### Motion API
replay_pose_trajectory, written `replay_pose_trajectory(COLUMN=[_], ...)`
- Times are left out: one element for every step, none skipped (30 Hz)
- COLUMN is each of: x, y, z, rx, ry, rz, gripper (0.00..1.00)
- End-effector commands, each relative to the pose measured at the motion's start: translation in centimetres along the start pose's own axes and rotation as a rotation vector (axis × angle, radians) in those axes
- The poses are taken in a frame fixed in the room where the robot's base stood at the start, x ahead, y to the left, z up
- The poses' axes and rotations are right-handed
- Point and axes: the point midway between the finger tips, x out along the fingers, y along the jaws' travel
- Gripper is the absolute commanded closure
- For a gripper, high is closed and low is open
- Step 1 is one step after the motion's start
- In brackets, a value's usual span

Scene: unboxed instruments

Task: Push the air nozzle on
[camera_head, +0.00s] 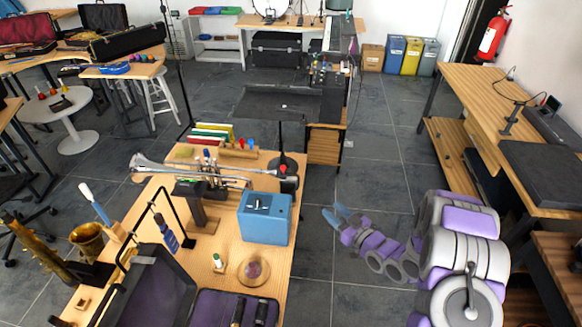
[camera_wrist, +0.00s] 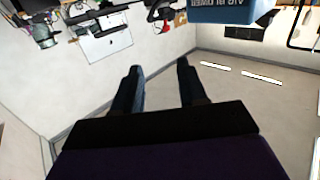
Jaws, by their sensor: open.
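A blue box (camera_head: 264,220) stands on the right part of the wooden workbench, with a dark recess and a small light part on its top face. The wrist view shows the box's lower part with upside-down lettering (camera_wrist: 222,12) at the top edge. I cannot make out clearly which part is the air nozzle. My gripper (camera_head: 338,217) is to the right of the box, past the bench edge and apart from it. In the wrist view its two dark fingers (camera_wrist: 159,68) are spread with nothing between them.
The workbench (camera_head: 222,235) also carries a trumpet (camera_head: 190,170) on a stand behind the box, a round wooden dish (camera_head: 254,270) in front, and an open dark case (camera_head: 150,285). Dark floor (camera_head: 365,150) lies clear between this bench and the right table (camera_head: 470,95).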

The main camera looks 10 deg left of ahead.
Motion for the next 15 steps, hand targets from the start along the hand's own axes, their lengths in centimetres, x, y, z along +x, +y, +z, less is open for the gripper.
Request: replay_pose_trajectory(x=[-1.0, -1.5, -2.2, -2.7, -3.2, -3.9, -4.4, -4.9, -5.5, -6.0, -6.5, -7.2, -7.7, -8.1, -8.7], y=[0.2, 0.2, 0.2, 0.2, 0.2, 0.2, 0.2, 0.2, 0.2, 0.2, 0.2, 0.2, 0.2, 0.2, 0.2], z=[-0.1, -0.1, 0.0, 0.0, 0.0, 0.0, 0.0, 0.0, 0.0, 0.0, 0.0, 0.1, 0.1, 0.1, 0.1], rx=[0.0, -0.001, -0.001, -0.001, 0.0, 0.0, 0.0, 0.0, 0.0, 0.001, 0.001, 0.001, 0.001, 0.001, 0.002], ry=[-0.002, -0.002, -0.002, -0.003, -0.004, -0.003, -0.002, -0.002, -0.002, -0.002, -0.002, -0.003, -0.003, -0.004, -0.004], rz=[0.003, 0.004, 0.003, 0.002, 0.002, 0.003, 0.003, 0.003, 0.002, 0.002, 0.003, 0.003, 0.003, 0.002, 0.003], gripper=[0.58, 0.58, 0.58, 0.58, 0.58, 0.58, 0.58, 0.58, 0.58, 0.58, 0.58, 0.58, 0.58, 0.58, 0.58])
